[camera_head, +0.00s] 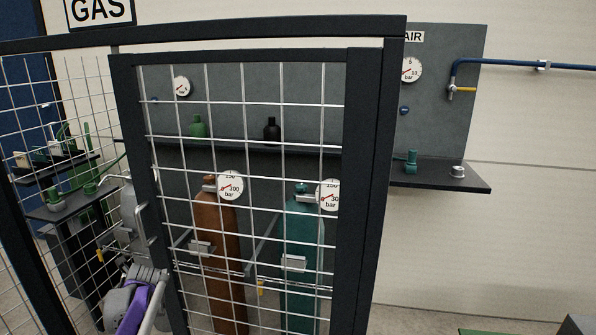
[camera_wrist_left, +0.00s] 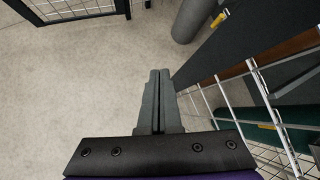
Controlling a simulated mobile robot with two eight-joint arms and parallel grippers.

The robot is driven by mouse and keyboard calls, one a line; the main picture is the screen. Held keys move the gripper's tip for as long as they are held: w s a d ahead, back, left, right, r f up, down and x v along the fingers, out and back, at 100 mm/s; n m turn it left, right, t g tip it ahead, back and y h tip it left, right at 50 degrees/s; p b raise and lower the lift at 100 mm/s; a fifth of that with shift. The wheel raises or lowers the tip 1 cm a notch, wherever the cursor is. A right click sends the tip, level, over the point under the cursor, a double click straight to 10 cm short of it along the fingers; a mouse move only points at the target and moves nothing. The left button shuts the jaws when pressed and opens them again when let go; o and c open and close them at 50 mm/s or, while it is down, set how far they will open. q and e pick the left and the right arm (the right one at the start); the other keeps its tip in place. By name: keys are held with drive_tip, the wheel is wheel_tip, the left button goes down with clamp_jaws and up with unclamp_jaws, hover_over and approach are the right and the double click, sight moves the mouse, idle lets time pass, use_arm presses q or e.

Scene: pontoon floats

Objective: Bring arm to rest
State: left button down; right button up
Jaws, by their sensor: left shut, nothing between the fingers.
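My left arm (camera_head: 135,300), grey and purple, reaches in at the lower left of the head view, by the dark frame of the mesh gate (camera_head: 158,215). In the left wrist view my left gripper (camera_wrist_left: 158,75) points away over bare pale floor, its two grey fingers together and nothing between them. White mesh wires and a dark panel lie close to its right in that view. In the head view I cannot make out the fingertips. My right gripper is in neither view.
Behind the mesh stand a brown cylinder (camera_head: 221,255) and a teal cylinder (camera_head: 302,250). A grey cylinder (camera_wrist_left: 193,20) stands ahead in the wrist view. A dark shelf (camera_head: 440,177) juts from the wall at right. Pale floor (camera_wrist_left: 75,90) is clear left of the fingers.

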use_arm(q)
drive_tip(key=s+d+r+n+h, duration=0.1)
drive_tip(key=s+d+n+h, duration=0.1)
drive_tip(key=s+d+n, duration=0.55)
drive_tip(key=s+d+r+n+h, duration=0.1)
drive_tip(key=s+d+n, duration=0.3)
drive_tip(key=s+d, duration=0.65)
drive_tip(key=s+d+f+n+h, duration=0.2)
drive_tip(key=s+d+f+n, duration=0.25)
drive_tip(key=s+d, duration=0.4)
drive_tip(key=s+d+f+n+h, duration=0.2)
drive_tip(key=s+d+f+n, duration=0.2)
drive_tip(key=s+d+n, duration=0.45)
wheel_tip(320, 180, up, 15)
drive_tip(key=a+m+p, duration=0.1)
drive_tip(key=m+p, duration=0.1)
drive_tip(key=p, duration=1.1)
drive_tip(key=shift+w+a, duration=0.35)
drive_tip(key=shift+w, duration=0.1)
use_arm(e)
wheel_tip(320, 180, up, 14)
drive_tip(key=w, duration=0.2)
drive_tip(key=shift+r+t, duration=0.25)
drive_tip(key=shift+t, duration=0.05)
use_arm(q)
drive_tip(key=shift+s, duration=0.1)
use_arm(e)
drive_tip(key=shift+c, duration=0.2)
